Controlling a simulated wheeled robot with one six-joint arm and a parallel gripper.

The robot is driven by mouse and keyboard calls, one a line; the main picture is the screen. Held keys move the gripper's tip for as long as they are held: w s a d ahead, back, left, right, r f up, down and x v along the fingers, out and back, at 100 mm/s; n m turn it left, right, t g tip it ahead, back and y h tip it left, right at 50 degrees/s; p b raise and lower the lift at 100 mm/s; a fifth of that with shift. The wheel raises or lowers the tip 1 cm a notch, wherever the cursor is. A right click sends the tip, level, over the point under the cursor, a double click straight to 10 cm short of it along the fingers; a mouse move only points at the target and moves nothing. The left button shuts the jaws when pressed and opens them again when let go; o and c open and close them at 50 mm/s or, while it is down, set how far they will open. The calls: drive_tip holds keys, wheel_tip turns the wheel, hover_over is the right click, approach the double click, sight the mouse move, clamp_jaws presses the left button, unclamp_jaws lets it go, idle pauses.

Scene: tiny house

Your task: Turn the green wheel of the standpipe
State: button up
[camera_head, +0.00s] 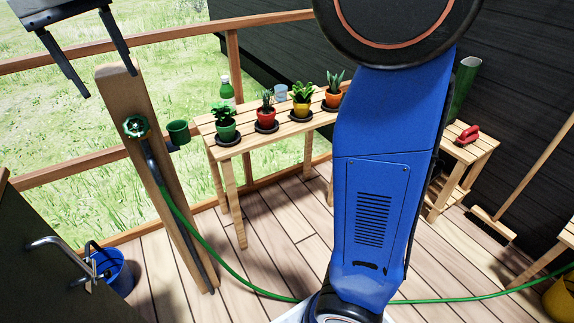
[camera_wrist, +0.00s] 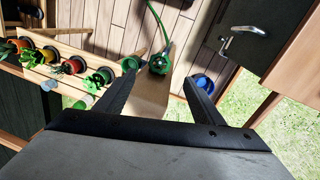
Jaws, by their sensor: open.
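The green wheel (camera_head: 135,127) is a small handwheel on the front of the wooden standpipe post (camera_head: 180,215), near its top. A grey pipe and a green hose (camera_head: 215,250) run down from it. In the wrist view the wheel (camera_wrist: 160,64) lies between and beyond my fingertips, with the post's pale top (camera_wrist: 150,98) nearer. My gripper (camera_head: 109,84) is open and empty at the upper left in the head view, above the post top and apart from the wheel. Its two fingers (camera_wrist: 160,82) also show in the wrist view. Nothing hides the wheel.
A slatted table (camera_head: 245,145) behind holds several potted plants and a green bottle (camera_head: 226,92). A wooden railing (camera_head: 180,45) runs behind.

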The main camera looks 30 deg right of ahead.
wheel_tip(320, 180, up, 6)
drive_tip(key=s+d+f+y, duration=0.1)
drive_tip(key=d+f, duration=0.2)
drive_tip(key=d, duration=0.2)
drive_tip(key=s+d+f, duration=0.2)
drive_tip(key=d, duration=0.3)
drive_tip(key=s+d+f+t, duration=0.2)
drive_tip(key=s+d+f, duration=0.5)
drive_tip(key=f, duration=0.4)
drive_tip(key=s+d+f+m+t, duration=0.1)
drive_tip(key=s+d+f+t, duration=0.1)
drive_tip(key=s+d+f, duration=0.6)
wheel_tip(320, 180, down, 4)
drive_tip(key=shift+s+d+f+m+y, duration=0.1)
drive_tip(key=shift+s+d+m+y, duration=0.25)
drive_tip(key=shift+d, duration=0.9)
